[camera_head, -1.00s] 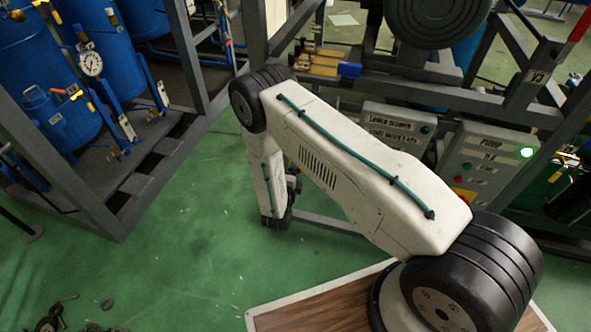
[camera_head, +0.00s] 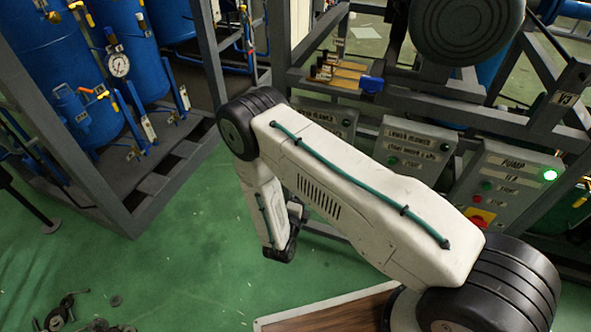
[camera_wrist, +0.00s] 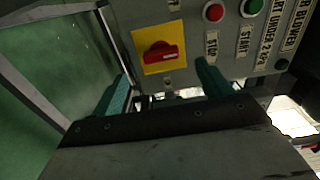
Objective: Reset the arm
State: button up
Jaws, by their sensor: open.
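My arm (camera_head: 360,195) reaches across the head view, from the lower right to a bend at the left and then down. My gripper (camera_wrist: 163,90) shows in the wrist view with its two teal fingers apart and nothing between them. Beyond the fingers is a grey control panel (camera_wrist: 192,55) with a red rotary switch (camera_wrist: 160,54) on a yellow plate, a red stop button (camera_wrist: 213,12) and a green start button (camera_wrist: 252,7). I cannot tell the exact gap to the panel. The fingertips cannot be made out in the head view.
A grey frame with blue tanks (camera_head: 112,50) stands at the left.

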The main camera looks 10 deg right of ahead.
jog(key=s+d+m+g+h, duration=0.3)
jog(key=s+d+m, duration=0.1)
jog(key=m, duration=0.2)
jog(key=s+d+r+m+g+h, duration=0.1)
jog(key=s+d+r+m+g, duration=0.25)
jog(key=r+m+g, duration=0.5)
jog(key=s+d+r+m+g+h, duration=0.15)
jog(key=s+r+m+g, duration=0.35)
jog(key=r+m, duration=0.65)
jog(key=s+r+m+t+y, duration=0.1)
jog(key=s+r+m+y, duration=0.4)
jog(key=r, duration=0.4)
jog(key=s+r+m+t+y, duration=0.1)
jog(key=s+r+m+y, duration=0.4)
jog(key=s+r+m, duration=0.3)
jog(key=s+a+r+m+t+y, duration=0.1)
jog(key=s+r+m+y, duration=0.5)
jog(key=r, duration=0.5)
jog(key=shift+s+m, duration=0.3)
jog(key=shift+m, duration=0.7)
